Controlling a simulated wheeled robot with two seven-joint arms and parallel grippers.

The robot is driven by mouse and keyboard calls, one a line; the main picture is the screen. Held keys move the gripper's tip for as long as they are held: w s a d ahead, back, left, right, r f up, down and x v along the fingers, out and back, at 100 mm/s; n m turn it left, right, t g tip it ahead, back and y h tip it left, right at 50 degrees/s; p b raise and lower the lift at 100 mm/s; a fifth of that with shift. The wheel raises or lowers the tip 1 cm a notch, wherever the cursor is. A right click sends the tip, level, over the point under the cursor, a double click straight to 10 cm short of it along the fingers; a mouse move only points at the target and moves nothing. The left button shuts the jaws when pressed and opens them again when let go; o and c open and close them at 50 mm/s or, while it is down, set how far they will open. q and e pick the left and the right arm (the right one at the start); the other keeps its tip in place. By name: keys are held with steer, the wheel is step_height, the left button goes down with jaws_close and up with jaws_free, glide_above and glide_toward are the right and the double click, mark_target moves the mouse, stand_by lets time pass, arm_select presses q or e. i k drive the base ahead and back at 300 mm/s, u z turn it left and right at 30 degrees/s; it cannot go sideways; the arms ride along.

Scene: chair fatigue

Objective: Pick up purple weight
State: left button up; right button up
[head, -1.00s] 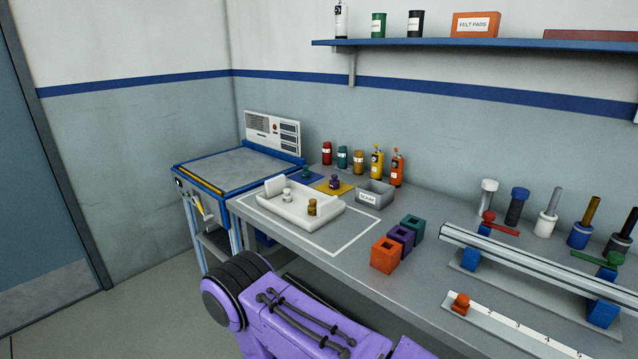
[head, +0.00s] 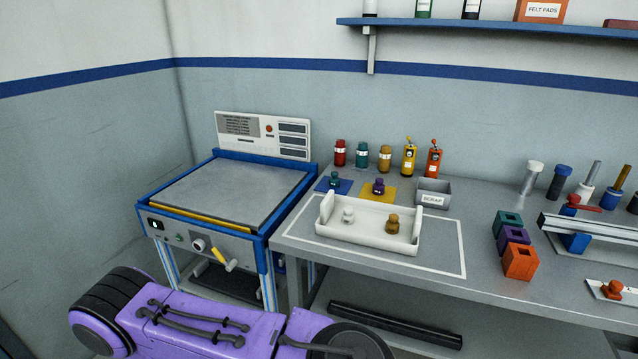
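My purple arm crosses the bottom of the head view, in front of and below the bench. Neither gripper shows, so I cannot see their fingers.
A scrap bin (head: 433,194) stands right of the purple weight. Several bottles line the wall behind it. Teal, purple and orange blocks (head: 520,262) sit to the right. A blue-framed machine (head: 230,195) adjoins the bench on the left. A shelf (head: 480,26) hangs above.

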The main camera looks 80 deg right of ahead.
mark_target(377, 189)
steer(key=i, duration=1.45)
steer(key=z, duration=4.3)
